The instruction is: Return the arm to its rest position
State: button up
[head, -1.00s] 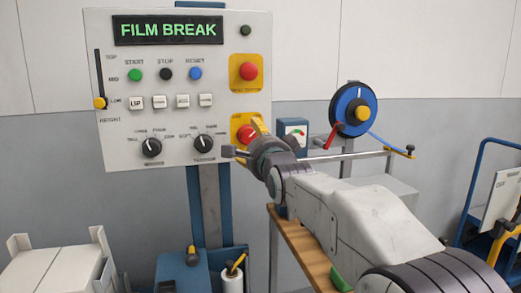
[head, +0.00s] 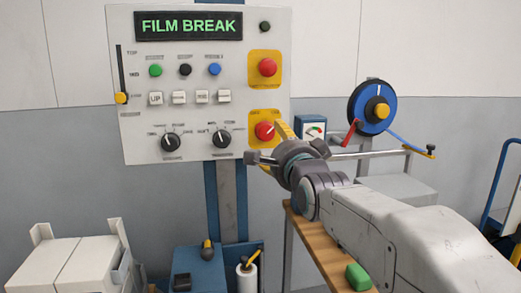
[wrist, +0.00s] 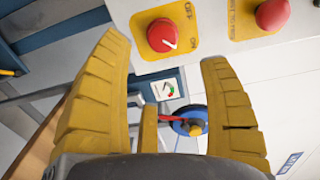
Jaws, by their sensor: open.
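My arm reaches from the lower right in the head view toward the control panel (head: 200,80). My gripper (wrist: 165,85) has yellow ridged fingers, which stand wide apart in the wrist view with nothing between them. In the head view my gripper (head: 268,145) is seen from behind, just in front of the lower red knob (head: 264,131) on its yellow plate. In the wrist view that red knob (wrist: 162,35) lies beyond the fingertips. I cannot tell whether a finger touches the panel.
The panel display (head: 189,26) reads FILM BREAK. A gauge box (head: 312,128) and a blue reel (head: 372,107) with a metal rod stand right of the panel. A wooden bench (head: 318,250) with a green block (head: 358,277) lies below my arm. White boxes (head: 70,262) stand lower left.

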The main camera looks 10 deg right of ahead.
jog(key=s+f+n+g+p, duration=0.4)
jog(key=s+n+p, duration=0.2)
jog(key=s, duration=0.5)
jog(key=s+f+n+g+p, duration=0.4)
jog(key=s+n+g+p, duration=0.1)
jog(key=s, duration=0.6)
jog(key=s+f+n+g+p, duration=0.4)
jog(key=s+n+p, duration=0.3)
jog(key=s, duration=0.4)
jog(key=shift+g, duration=0.7)
jog(key=shift+c, duration=0.3)
